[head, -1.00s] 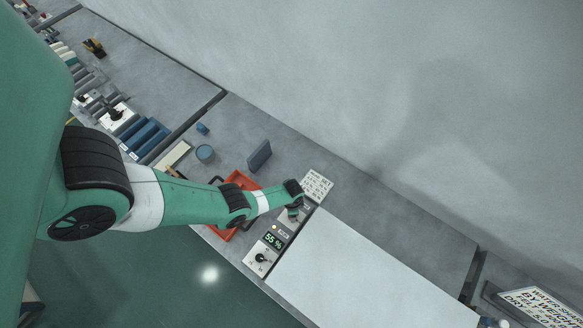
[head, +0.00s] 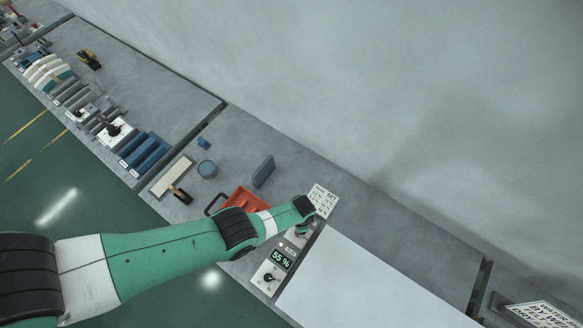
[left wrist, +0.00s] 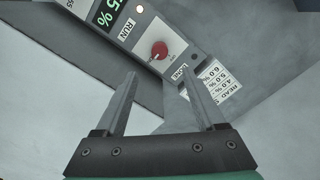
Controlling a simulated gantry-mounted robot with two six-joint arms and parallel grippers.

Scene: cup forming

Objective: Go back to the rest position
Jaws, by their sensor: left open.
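My left arm reaches in from the left in the head view, with its wrist above a control panel (head: 268,278). My left gripper (left wrist: 160,73) is open and empty in the left wrist view. Its two fingers are spread, with a red round knob (left wrist: 159,50) showing beyond and between their tips. The knob sits on the panel near RUN and DONE labels. Whether the fingers touch anything is unclear. My right gripper is not in view.
A red-orange tray (head: 240,198) lies partly behind my arm. A white board (head: 365,285) covers the bench to the right. The wall rises behind.

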